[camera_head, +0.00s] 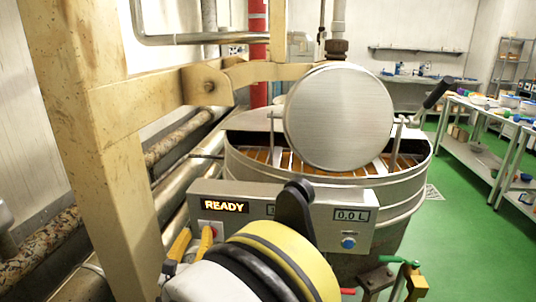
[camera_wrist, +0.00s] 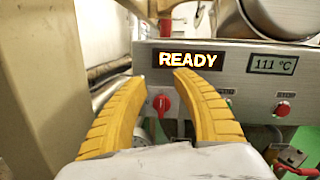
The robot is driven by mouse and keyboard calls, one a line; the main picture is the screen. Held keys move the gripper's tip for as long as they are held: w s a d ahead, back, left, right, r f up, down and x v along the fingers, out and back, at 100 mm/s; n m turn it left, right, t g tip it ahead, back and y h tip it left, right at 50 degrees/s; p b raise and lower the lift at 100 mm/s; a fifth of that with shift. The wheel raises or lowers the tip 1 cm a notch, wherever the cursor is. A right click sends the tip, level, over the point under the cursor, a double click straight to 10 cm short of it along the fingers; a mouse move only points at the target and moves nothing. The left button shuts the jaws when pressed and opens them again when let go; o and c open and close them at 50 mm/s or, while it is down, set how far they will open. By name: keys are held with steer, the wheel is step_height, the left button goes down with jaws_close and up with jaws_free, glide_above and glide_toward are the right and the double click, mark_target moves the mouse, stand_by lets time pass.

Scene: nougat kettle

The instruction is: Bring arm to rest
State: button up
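My gripper (camera_wrist: 162,82) is open and empty in the wrist view, its two ribbed yellow fingers apart. The red knob (camera_wrist: 161,103) on the kettle's control panel (camera_wrist: 235,65) shows through the gap between them. In the head view my gripper (camera_head: 193,240) is low in front of the panel's left end, and my arm hides part of the panel (camera_head: 370,195). The display (camera_head: 225,206) reads READY, another (camera_head: 352,215) reads 0.0 L. In the wrist view a display (camera_wrist: 273,65) reads about 111 °C. I cannot tell whether the fingers touch the panel.
The metal kettle (camera_head: 400,195) stands behind the panel, its round disc (camera_head: 338,117) raised above it. A beige frame (camera_head: 100,130) and rusty pipes (camera_head: 45,240) stand left. A green-handled valve (camera_head: 398,262) is low right. Green floor (camera_head: 465,190) is clear before the shelves (camera_head: 485,145).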

steer(key=w+d+r+n+g+y, duration=0.1)
steer(key=d+r+n+y, duration=0.4)
steer(key=r+n, duration=0.45)
steer(key=w+d+r+n+g+y, duration=0.1)
steer(key=d+r+n+y, duration=0.2)
steer(key=d+r+n, duration=0.45)
steer(key=s+d+f+n+g+h, duration=0.2)
steer(key=s+d+f+n, duration=0.3)
steer(key=s+d, duration=0.3)
steer(key=s+d+f+n+g+h, duration=0.3)
steer(key=s+d, duration=0.5)
steer(key=d, duration=0.3)
steer(key=s+d+f+n+g+h, duration=0.3)
steer(key=s+d+f+n+g, duration=0.2)
steer(key=s+d+f+n, duration=0.3)
steer(key=shift+d+f, duration=0.15)
steer(key=shift+d, duration=0.7)
